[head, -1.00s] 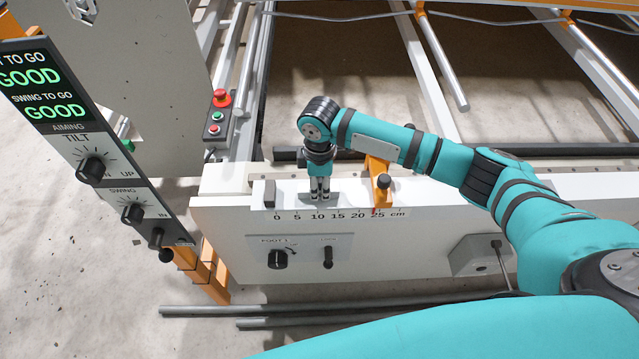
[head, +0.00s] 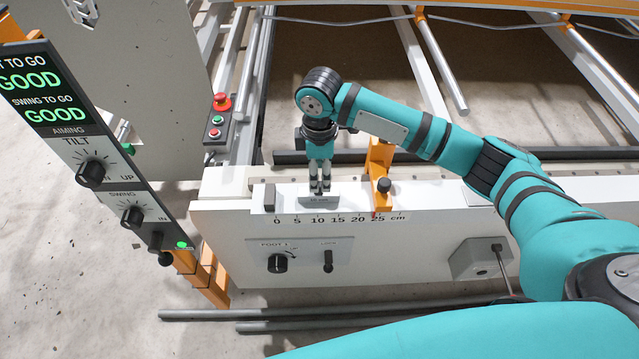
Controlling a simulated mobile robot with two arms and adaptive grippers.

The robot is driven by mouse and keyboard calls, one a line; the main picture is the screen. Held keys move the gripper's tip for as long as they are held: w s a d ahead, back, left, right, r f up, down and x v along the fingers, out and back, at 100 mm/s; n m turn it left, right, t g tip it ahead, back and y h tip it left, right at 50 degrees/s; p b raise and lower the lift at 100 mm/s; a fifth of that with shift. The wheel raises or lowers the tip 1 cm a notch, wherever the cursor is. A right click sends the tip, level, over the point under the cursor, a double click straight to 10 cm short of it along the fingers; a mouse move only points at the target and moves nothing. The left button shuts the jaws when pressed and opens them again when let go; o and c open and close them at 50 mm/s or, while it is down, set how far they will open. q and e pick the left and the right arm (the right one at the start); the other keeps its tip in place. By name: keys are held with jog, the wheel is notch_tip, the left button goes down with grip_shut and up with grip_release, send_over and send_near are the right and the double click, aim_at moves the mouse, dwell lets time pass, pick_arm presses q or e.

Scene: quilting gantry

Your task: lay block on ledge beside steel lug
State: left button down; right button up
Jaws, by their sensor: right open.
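I cannot tell whether the fingertips still touch the block. My left gripper is not in view.
An orange bracket with a black knob (head: 383,186) stands on the ledge near 25. A tilted control panel (head: 105,150) stands left, reading GOOD. A red stop button (head: 221,101) is behind.

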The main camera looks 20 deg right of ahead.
notch_tip(320, 180, up, 5)
jog(key=shift+r, duration=0.1)
dwell(0.6)
